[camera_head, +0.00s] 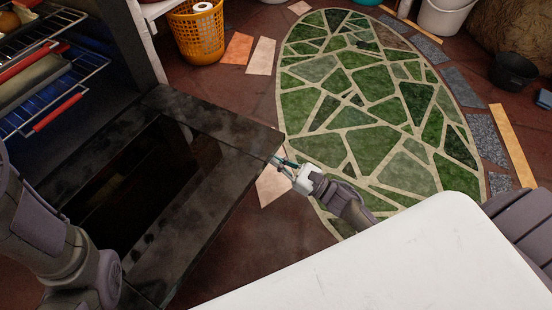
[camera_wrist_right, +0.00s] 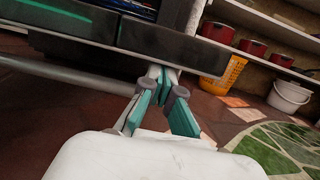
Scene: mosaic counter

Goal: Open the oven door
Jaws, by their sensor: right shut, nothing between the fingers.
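The black oven door (camera_head: 222,130) is folded down, lying roughly level in front of the oven cavity (camera_head: 75,60) in the head view. My right gripper (camera_head: 282,162) is at the door's outer right corner, its fingers shut and empty. In the right wrist view the teal fingertips (camera_wrist_right: 161,78) are close together at the edge of a dark panel, the door (camera_wrist_right: 190,50). I cannot tell whether they touch it. A grey bar, the door handle (camera_wrist_right: 75,72), runs to the left of the fingers. My left arm is at the lower left; its gripper is out of view.
Oven racks with red edge strips (camera_head: 58,112) show inside the cavity. A yellow basket (camera_head: 197,35) stands on the floor beyond the oven, and a white bucket (camera_head: 444,15) at the back right. The green mosaic floor (camera_head: 365,110) is clear right of the door.

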